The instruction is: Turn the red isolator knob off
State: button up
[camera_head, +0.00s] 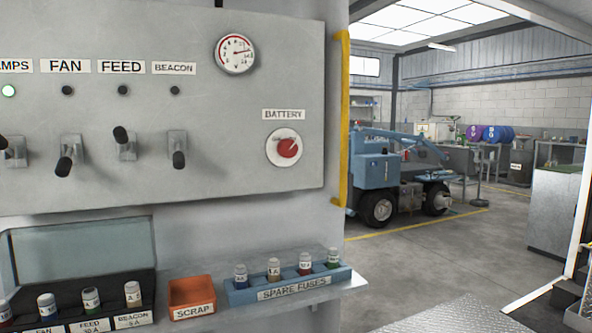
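The red isolator knob (288,148) sits on a round white plate (273,157) at the right end of the grey control panel (225,110). A label reading BATTERY (283,114) is above it. The knob's handle looks turned at a slant; its exact setting is too small to read. My gripper is not in view, and nothing touches the knob.
Toggle levers for FAN (66,160), FEED (123,142) and BEACON (178,152) are left of the knob. A gauge (234,54) is above. A shelf below holds an orange SCRAP bin (192,296) and a blue SPARE FUSES rack (290,288). Open floor lies right.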

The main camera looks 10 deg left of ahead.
aim_at(287, 148)
jog(key=i+j, duration=0.25)
jog(key=i+j+z, duration=0.15)
jog(key=j, duration=0.35)
jog(key=i+j, duration=0.3)
